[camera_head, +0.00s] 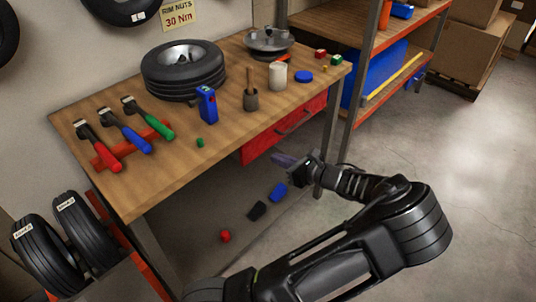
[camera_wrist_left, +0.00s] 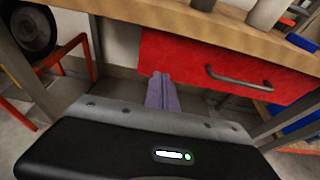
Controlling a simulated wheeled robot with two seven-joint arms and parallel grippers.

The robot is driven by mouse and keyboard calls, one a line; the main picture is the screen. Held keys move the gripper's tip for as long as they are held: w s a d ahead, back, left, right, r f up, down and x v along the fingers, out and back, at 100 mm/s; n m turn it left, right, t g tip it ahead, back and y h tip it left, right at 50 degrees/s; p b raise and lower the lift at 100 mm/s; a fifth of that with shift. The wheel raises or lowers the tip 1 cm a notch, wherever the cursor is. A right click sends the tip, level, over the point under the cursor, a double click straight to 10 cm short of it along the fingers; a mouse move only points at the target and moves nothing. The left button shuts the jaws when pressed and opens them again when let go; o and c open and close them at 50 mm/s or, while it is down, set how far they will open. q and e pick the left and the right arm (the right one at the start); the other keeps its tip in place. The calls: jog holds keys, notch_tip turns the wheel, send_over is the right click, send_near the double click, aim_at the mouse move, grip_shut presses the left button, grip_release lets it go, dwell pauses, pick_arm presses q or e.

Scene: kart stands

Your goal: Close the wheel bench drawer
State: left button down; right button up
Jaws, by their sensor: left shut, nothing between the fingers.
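The wheel bench (camera_head: 215,125) has a red drawer (camera_head: 270,147) under its right front edge, with a dark bar handle (camera_head: 296,122). The drawer front (camera_wrist_left: 190,60) and handle (camera_wrist_left: 245,80) also show in the left wrist view. The front sits close under the bench top; I cannot tell whether a small gap remains behind it. My left gripper (camera_head: 277,158) is shut and empty, with its purple fingers just below and in front of the drawer's lower edge. In the wrist view the fingertips (camera_wrist_left: 160,77) point at the drawer's left end, left of the handle; contact is unclear. My right gripper is out of view.
On the bench stand a tyre (camera_head: 184,72), several hammer-like tools, a blue device (camera_head: 207,104) and a cup (camera_head: 278,75). Several small blocks lie below the bench. A shelf rack (camera_head: 365,75) stands at right. The floor at right is clear.

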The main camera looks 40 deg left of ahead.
pick_arm(q)
jog(key=v, duration=0.5)
jog(key=shift+d, duration=0.25)
jog(key=s+d+f+n+g+h, duration=0.1)
jog(key=s+d+f+n+h, duration=0.2)
jog(key=s+f, duration=0.4)
jog(key=s+d+f+n+g+h, duration=0.1)
jog(key=s+d+f+h, duration=0.3)
jog(key=f, duration=0.6)
jog(key=s+d+f+n+g+h, duration=0.1)
jog(key=s+d+f+n+h, duration=0.2)
jog(key=s+f, duration=0.4)
jog(key=s+d+f+n+h, duration=0.1)
jog(key=s+d+n+h, duration=0.1)
jog(key=d, duration=0.4)
jog(key=s+d+f+n+t+h, duration=0.1)
jog(key=d+f+n+h, duration=0.15)
jog(key=d, duration=0.35)
jog(key=s+d+f+n+h, duration=0.1)
jog(key=s+d+n+h, duration=0.15)
jog(key=d, duration=0.35)
jog(key=w+d+r+n+t+h, duration=0.1)
jog(key=w+d+r+n+t, duration=0.1)
jog(key=d+n, duration=0.3)
jog(key=shift+d+r+n+t+h, duration=0.35)
jog(key=shift+d+r+t, duration=0.2)
jog(key=shift+r, duration=0.25)
